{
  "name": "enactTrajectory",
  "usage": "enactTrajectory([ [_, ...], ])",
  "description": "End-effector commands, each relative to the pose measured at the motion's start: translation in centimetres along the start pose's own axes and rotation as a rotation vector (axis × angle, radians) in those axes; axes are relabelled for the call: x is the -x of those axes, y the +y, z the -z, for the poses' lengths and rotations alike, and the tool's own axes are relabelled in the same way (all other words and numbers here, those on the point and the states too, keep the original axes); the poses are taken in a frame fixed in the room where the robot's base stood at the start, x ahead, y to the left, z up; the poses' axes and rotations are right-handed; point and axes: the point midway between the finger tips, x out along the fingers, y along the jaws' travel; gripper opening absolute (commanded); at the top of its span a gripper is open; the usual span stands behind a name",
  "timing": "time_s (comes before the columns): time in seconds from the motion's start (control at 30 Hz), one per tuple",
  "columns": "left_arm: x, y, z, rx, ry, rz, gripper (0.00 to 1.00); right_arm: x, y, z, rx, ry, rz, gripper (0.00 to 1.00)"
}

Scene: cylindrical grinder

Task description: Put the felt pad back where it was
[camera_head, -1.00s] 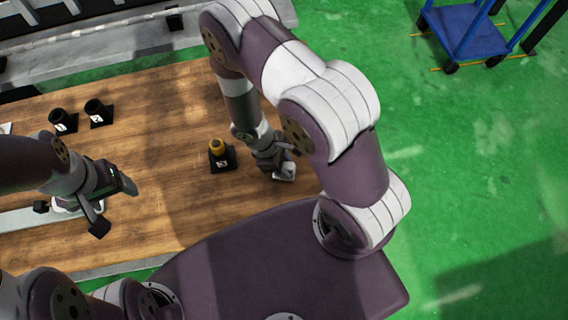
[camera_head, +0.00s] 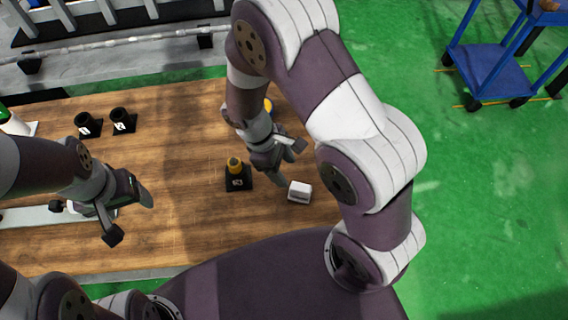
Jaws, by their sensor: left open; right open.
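A small white block with dark lettering, which looks like the felt pad (camera_head: 299,191), lies on the wooden table (camera_head: 190,225) near its right edge. My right gripper (camera_head: 289,163) is open and empty, just behind and left of the block and apart from it. My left gripper (camera_head: 128,213) is open over the left part of the table, with nothing seen between its fingers.
A black holder (camera_head: 238,182) with a yellow-topped piece stands left of the block. Two black holders (camera_head: 88,125) (camera_head: 122,121) stand farther back left. A pale tray (camera_head: 28,216) lies partly behind my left arm. A blue cart (camera_head: 490,75) stands on the green floor.

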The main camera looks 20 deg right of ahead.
Motion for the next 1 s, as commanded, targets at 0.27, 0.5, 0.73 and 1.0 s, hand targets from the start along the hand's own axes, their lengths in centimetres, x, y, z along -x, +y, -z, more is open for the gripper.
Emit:
enactTrajectory([
  [0.27, 0.0, 0.0, 0.0, 0.000, 0.000, 0.000, 0.72, 7.7, 0.8, -7.2, -0.794, 0.414, 0.109, 0.59],
  [0.5, 0.0, 0.0, 0.0, 0.000, 0.000, 0.000, 0.72, 8.2, 0.7, -8.1, -0.911, 0.468, 0.127, 0.59],
  [0.73, -1.3, 0.0, -0.1, 0.000, 0.001, 0.000, 0.72, 7.0, 0.7, -7.6, -0.908, 0.467, 0.126, 0.59],
  [1.0, -1.3, 0.0, -0.1, 0.000, 0.001, 0.000, 0.72, 7.0, 0.7, -7.6, -0.908, 0.467, 0.126, 0.59],
])
